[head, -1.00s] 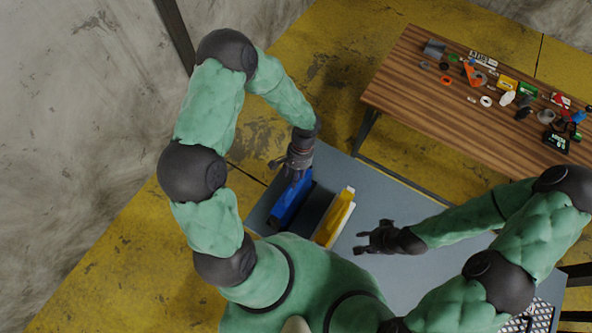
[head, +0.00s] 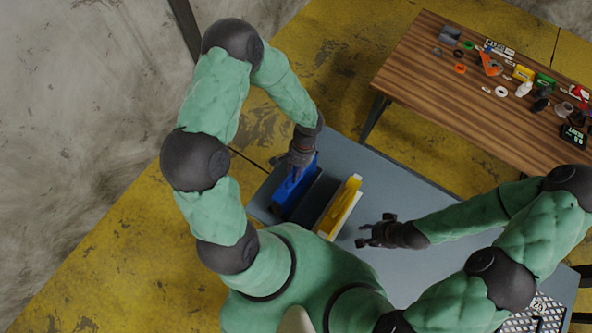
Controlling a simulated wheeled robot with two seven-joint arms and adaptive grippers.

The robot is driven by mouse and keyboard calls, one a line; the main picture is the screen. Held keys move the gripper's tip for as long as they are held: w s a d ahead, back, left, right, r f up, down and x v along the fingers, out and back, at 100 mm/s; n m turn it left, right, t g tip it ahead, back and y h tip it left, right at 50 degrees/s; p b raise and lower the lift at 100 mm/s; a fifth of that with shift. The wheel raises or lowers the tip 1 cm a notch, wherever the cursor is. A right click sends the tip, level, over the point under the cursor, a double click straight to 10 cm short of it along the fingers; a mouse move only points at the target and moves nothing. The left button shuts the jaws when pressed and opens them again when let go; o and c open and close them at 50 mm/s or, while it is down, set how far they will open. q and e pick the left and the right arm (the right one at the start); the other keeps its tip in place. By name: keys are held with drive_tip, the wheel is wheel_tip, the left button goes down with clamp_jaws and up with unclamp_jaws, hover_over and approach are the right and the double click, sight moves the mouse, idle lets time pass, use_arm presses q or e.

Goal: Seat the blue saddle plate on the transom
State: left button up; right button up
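The blue saddle plate (head: 291,191) is at the left end of the grey table in the head view, beside a dark block-like piece (head: 315,196) that may be the transom. A yellow piece on a white base (head: 340,207) stands just to the right, apart from it. My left gripper (head: 289,162) is at the far upper end of the blue plate, fingers over or against it; whether they grip it is too small to tell. My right gripper (head: 370,232) is open and empty above the grey table, right of the yellow piece.
The grey table (head: 400,195) is mostly bare in the middle. A wooden table (head: 460,85) behind it on the right carries many small loose parts. A perforated metal piece (head: 540,312) lies at the lower right. A wall (head: 80,120) rises at left.

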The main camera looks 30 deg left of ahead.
use_arm(q)
clamp_jaws()
wheel_tip(320, 180, up, 16)
drive_tip(key=p, duration=1)
drive_tip(key=shift+f, duration=0.2)
idle(1.2)
idle(0.3)
